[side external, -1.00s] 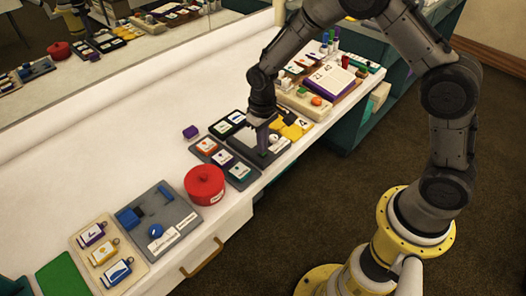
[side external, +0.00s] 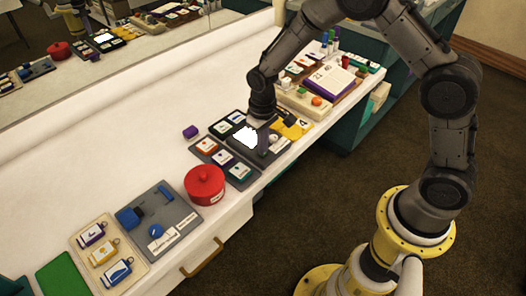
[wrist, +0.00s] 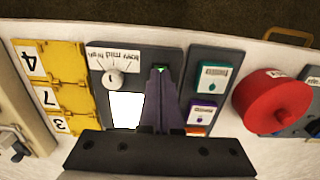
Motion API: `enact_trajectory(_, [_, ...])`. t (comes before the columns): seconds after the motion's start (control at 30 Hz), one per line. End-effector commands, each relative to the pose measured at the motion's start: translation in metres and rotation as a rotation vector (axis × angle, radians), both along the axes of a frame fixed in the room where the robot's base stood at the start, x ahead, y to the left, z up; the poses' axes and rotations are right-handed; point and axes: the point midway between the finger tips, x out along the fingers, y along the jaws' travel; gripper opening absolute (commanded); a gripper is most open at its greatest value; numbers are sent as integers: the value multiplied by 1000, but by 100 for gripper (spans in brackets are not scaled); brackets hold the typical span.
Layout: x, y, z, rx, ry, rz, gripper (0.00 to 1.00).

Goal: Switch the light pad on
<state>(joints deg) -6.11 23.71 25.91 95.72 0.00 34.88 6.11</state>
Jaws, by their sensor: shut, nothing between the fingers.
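The light pad (wrist: 134,82) is a dark grey panel with a screen (wrist: 127,110) that glows bright white. The glowing screen also shows in the side external view (side external: 245,137). A round white dial (wrist: 114,78) sits on the pad beside a low/mid/high label (wrist: 113,55). My gripper (wrist: 160,74) is shut and empty, its fingertips over the pad beside the dial, at a small green spot (wrist: 160,70). It also shows over the pad in the side external view (side external: 263,152). The fingers hide part of the pad, and whether they touch it is unclear.
Yellow numbered tiles (wrist: 62,90) lie on one side of the pad. A grey tray of coloured labelled blocks (wrist: 209,93) lies on the other, with a red round pot (wrist: 268,101) beyond it. The white counter behind the pad is mostly clear.

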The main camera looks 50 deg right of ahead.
Motion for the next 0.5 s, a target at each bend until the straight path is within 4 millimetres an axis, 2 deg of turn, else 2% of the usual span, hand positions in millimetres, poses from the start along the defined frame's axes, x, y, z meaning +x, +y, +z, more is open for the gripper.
enact_trajectory(0.5, [1, 0, 37, 1, -6, 0, 0])
